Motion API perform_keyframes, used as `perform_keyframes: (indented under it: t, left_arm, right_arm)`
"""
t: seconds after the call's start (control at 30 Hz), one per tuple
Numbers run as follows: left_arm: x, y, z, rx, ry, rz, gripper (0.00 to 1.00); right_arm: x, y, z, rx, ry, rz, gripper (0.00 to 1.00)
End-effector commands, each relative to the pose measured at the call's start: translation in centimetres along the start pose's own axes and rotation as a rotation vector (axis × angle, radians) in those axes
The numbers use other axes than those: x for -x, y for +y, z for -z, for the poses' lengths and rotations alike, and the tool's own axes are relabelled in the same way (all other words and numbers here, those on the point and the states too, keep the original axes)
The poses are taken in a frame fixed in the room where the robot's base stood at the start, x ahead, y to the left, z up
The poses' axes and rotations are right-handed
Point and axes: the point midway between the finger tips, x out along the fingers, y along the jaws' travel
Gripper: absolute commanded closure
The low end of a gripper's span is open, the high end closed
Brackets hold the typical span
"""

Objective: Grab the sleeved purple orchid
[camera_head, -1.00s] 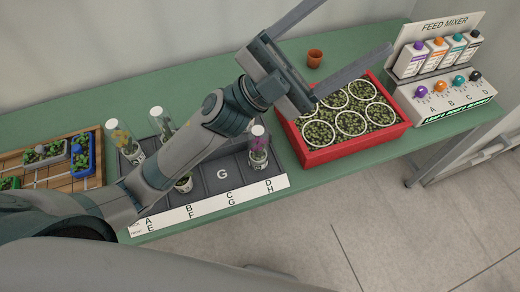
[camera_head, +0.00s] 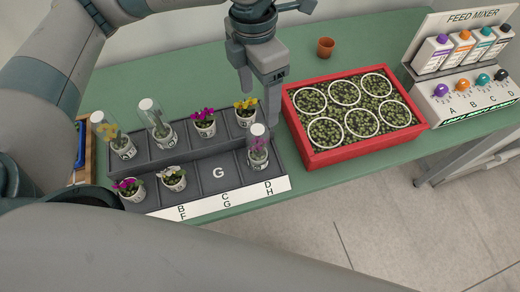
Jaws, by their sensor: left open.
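The sleeved purple orchid (camera_head: 258,150) stands in a clear sleeve with a white top, in the front right cell H of the dark tray (camera_head: 204,180). My left gripper (camera_head: 259,104) hangs fingers-down above and behind it, near the unsleeved yellow orchid (camera_head: 245,109). It is open and holds nothing. One finger comes down close behind the sleeve's top; I cannot tell whether they touch. My right gripper is not in view.
Also in the tray are a sleeved yellow orchid (camera_head: 115,137), another sleeved plant (camera_head: 158,124), unsleeved purple ones (camera_head: 204,121) (camera_head: 129,188) and a white one (camera_head: 174,178). Cell G is empty. A red crate (camera_head: 350,155) stands close right. A small brown pot (camera_head: 326,47) stands behind.

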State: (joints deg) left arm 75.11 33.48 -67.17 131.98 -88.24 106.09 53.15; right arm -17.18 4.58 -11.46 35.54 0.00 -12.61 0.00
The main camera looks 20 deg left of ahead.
Motion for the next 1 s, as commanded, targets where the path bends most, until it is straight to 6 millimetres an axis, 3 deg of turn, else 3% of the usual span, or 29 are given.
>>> perform_keyframes:
  t: [0.03, 0.23, 0.73, 1.0]
  left_arm:
    - [-1.4, 1.0, 0.2, 0.010, 0.006, -0.037, 0.30]
    - [-2.1, 1.5, 0.3, 0.018, 0.009, -0.058, 0.30]
    - [-2.5, 1.5, 0.3, 0.017, 0.011, -0.055, 0.30]
    - [-5.8, 1.6, 0.4, 0.018, 0.015, -0.053, 0.30]
  right_arm:
    - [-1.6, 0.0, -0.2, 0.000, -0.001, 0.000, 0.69]
    - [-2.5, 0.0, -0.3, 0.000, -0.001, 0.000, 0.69]
    - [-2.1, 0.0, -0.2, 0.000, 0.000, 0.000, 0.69]
    - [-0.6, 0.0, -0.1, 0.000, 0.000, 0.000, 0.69]
